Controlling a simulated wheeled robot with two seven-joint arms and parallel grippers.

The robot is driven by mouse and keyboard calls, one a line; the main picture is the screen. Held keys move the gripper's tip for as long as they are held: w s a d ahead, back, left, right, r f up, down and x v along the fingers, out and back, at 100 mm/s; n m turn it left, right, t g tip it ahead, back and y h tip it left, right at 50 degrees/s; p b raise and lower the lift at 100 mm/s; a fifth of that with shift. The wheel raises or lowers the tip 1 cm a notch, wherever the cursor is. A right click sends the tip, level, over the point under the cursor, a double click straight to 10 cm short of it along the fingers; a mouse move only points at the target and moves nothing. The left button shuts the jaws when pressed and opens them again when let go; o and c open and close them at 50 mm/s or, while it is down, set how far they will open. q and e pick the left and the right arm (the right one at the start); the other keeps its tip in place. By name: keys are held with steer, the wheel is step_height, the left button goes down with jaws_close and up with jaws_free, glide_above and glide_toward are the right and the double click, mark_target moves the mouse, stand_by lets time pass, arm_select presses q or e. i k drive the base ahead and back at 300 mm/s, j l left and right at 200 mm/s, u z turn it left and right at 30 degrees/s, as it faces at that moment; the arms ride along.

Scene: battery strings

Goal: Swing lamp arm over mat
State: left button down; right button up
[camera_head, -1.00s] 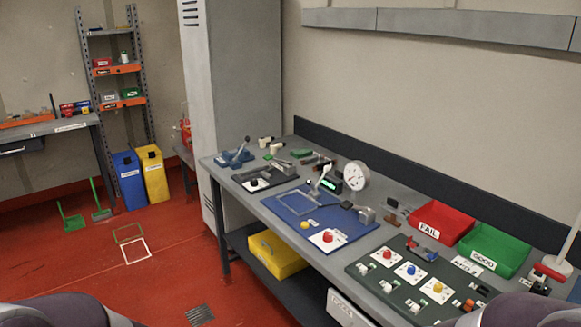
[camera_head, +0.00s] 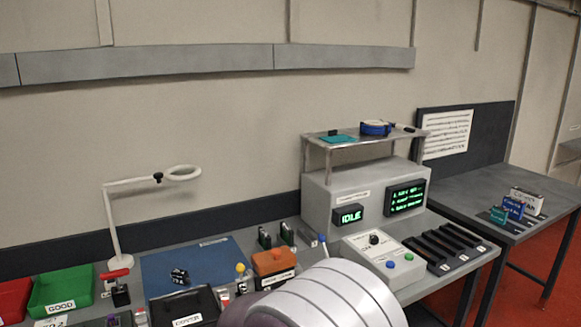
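The white lamp (camera_head: 117,222) stands at the back of the bench, between the green bin and the blue mat. A small dark object lies on the mat. A pale, rounded link of my arm covers the bottom centre. Neither gripper shows.
A green bin (camera_head: 62,291) labelled GOOD and a red bin (camera_head: 14,299) stand at the left. A red-handled device (camera_head: 118,284) stands in front of the lamp. A grey tester (camera_head: 345,204) reading IDLE stands right of the mat. An orange box (camera_head: 273,262) sits between them.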

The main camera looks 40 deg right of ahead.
mark_target(158, 176)
steer(key=z, duration=0.8)
